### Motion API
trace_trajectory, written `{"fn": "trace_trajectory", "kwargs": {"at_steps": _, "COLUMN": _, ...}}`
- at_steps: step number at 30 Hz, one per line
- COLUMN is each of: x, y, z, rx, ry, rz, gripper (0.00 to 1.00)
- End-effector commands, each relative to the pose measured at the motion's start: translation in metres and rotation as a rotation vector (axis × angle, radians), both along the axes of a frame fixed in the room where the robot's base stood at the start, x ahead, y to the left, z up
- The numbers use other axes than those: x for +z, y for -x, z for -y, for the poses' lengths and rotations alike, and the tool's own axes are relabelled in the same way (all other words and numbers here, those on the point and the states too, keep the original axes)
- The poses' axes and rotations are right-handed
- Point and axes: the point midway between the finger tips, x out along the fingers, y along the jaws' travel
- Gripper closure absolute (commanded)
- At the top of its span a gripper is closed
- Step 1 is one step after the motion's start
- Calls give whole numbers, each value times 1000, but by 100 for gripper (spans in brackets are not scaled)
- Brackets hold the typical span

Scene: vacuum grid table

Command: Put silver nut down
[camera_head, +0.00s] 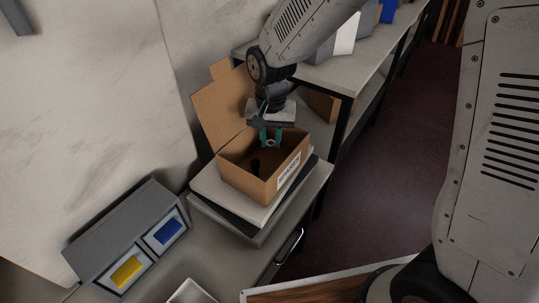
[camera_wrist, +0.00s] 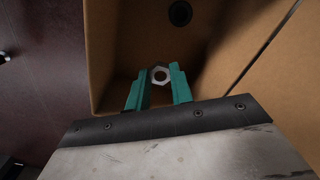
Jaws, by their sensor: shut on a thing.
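A silver hex nut (camera_wrist: 160,75) is held between the green fingertips of my gripper (camera_wrist: 158,85) in the wrist view. In the head view the nut (camera_head: 270,143) shows small between the fingers of my gripper (camera_head: 271,138), over the opening of a cardboard box (camera_head: 243,178). The box is open, with its lid flap raised at the back left, and has a white label on its front. A dark round thing (camera_wrist: 180,13) is inside the box; it also shows in the head view (camera_head: 255,166).
The box stands on a grey scale-like slab (camera_head: 220,205) on a table. A grey unit (camera_head: 128,235) with blue and yellow panels is at the lower left. A shelf (camera_head: 365,65) with boxes stands behind on the right.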

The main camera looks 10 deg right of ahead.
Motion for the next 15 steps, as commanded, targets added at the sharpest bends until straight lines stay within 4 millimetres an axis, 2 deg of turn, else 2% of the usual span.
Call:
{"fn": "trace_trajectory", "kwargs": {"at_steps": 3, "x": -17, "y": 1, "z": -1, "rx": 2, "ry": 1, "rz": -2, "gripper": 100}}
{"fn": "trace_trajectory", "kwargs": {"at_steps": 8, "x": -28, "y": 0, "z": 0, "rx": 1, "ry": 1, "rz": -1, "gripper": 100}}
{"fn": "trace_trajectory", "kwargs": {"at_steps": 15, "x": -57, "y": 0, "z": 1, "rx": -1, "ry": 1, "rz": -1, "gripper": 100}}
